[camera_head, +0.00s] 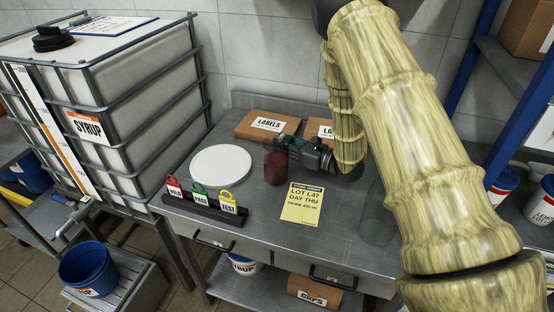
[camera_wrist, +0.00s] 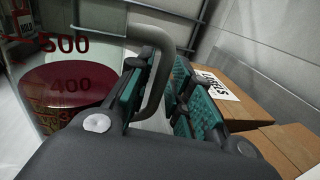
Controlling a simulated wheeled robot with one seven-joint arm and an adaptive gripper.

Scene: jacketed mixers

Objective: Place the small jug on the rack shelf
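The small jug (camera_head: 276,168) is a clear vessel with dark red liquid, standing on the steel table. In the wrist view the jug (camera_wrist: 70,85) shows red marks 400 and 500, and its grey handle (camera_wrist: 160,85) lies between my fingers. My gripper (camera_head: 296,146) is level with the jug's right side; in the wrist view my gripper (camera_wrist: 160,95) has its teal pads on both sides of the handle, with a gap visible on the right. It looks open.
A round white disc (camera_head: 220,166), a tag stand (camera_head: 205,208) and a yellow lot card (camera_head: 302,204) lie on the table. Label boxes (camera_head: 266,126) stand behind my gripper. A clear glass vessel (camera_head: 377,220) is beside my arm. Buckets (camera_head: 542,203) fill the lower rack.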

